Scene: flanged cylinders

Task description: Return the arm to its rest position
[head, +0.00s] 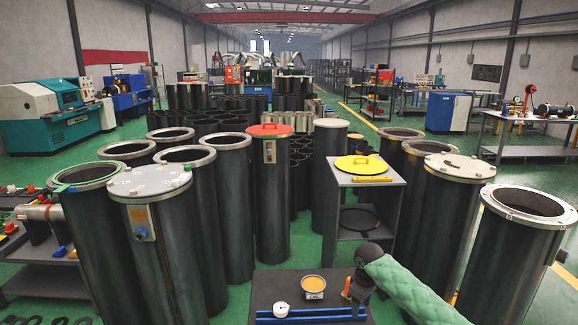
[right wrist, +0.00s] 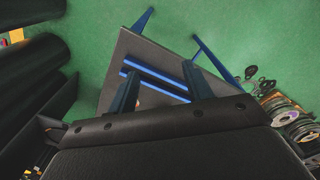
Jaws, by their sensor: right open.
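My right arm (head: 405,290) shows in the head view as a pale green padded sleeve with a black joint, coming in from the lower right beside a small dark stand (head: 265,290). In the right wrist view my right gripper (right wrist: 160,72) has its two dark blue fingers spread apart, with nothing seen between them but the grey stand top and its blue bars behind. The fingers are hard to make out in the head view. My left arm and gripper are not in view.
A tin (head: 313,287) and a white round gauge (head: 281,310) sit on the stand near blue bars (head: 310,314). Tall flanged cylinders (head: 160,240) stand left, others (head: 520,245) right. A grey cart (head: 342,185) carries a yellow lid (head: 362,165). Green floor shows between.

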